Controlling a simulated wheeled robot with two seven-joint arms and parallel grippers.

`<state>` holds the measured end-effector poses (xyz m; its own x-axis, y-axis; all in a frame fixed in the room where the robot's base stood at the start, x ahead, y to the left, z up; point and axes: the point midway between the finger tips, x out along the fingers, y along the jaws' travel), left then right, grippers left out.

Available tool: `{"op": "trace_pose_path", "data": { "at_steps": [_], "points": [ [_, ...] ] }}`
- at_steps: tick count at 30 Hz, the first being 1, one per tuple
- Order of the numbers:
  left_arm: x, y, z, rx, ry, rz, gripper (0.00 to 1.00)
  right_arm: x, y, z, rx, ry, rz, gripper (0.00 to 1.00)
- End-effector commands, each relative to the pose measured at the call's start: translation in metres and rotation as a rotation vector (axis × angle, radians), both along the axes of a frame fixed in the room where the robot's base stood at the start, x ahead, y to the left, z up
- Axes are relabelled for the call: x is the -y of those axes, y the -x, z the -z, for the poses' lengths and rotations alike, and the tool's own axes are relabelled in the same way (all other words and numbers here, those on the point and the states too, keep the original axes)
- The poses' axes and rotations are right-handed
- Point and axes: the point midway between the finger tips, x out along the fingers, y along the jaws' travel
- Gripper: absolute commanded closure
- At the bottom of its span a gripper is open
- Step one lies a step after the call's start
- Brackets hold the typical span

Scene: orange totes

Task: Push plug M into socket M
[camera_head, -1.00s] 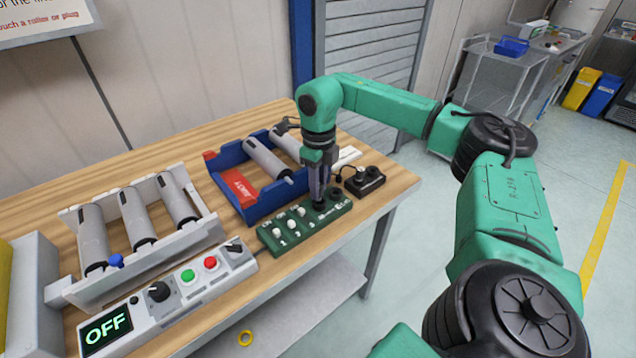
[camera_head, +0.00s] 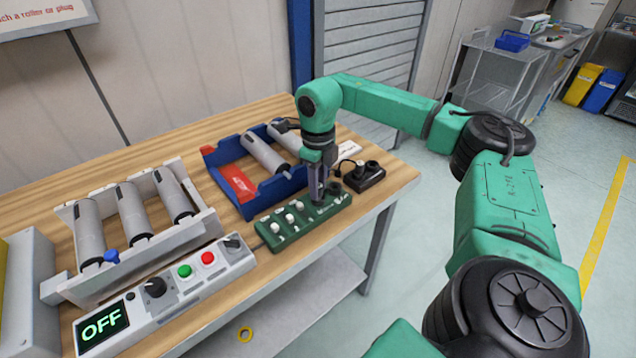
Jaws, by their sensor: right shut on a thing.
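My right gripper (camera_head: 317,190) points down over the right part of the green socket block (camera_head: 291,232). It is shut on a dark plug (camera_head: 317,199) whose lower end is at the top of the block. The gripper hides most of the plug, and I cannot tell how deep it sits in a socket. A dark round socket (camera_head: 335,188) shows just right of the gripper. White knobs or switches stand on the block's left part. The block's lettering is too small to read. My left gripper is not in view.
A black block (camera_head: 363,178) with a plug or knob stands right of the green block. Behind is a blue tray (camera_head: 212,171) with grey rollers. At left are a roller rack (camera_head: 150,248) and a control panel (camera_head: 165,290) reading OFF. The table edge is close in front.

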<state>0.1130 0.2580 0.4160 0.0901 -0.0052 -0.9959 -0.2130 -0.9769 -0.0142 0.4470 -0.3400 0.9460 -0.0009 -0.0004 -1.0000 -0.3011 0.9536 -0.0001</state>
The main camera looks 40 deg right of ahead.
Motion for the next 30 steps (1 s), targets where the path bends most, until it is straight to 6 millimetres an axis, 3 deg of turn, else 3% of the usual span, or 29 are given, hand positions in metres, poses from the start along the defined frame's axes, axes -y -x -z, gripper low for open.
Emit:
{"op": "trace_pose_path", "data": {
  "at_steps": [18, 19, 21, 30],
  "points": [
    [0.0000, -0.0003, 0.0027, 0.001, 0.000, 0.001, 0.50, 0.0000, 0.0000, 0.0057, 0.000, 0.000, 0.000, 1.00],
    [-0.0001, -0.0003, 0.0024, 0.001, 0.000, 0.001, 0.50, 0.0000, -0.0001, 0.0052, 0.000, 0.000, 0.000, 0.60],
    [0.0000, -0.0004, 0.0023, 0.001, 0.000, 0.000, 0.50, 0.0000, -0.0001, 0.0051, 0.000, 0.000, 0.000, 0.37],
    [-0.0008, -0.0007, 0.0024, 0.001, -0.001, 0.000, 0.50, -0.0001, -0.0002, 0.0044, 0.001, 0.000, 0.000, 0.37]
  ]
}}
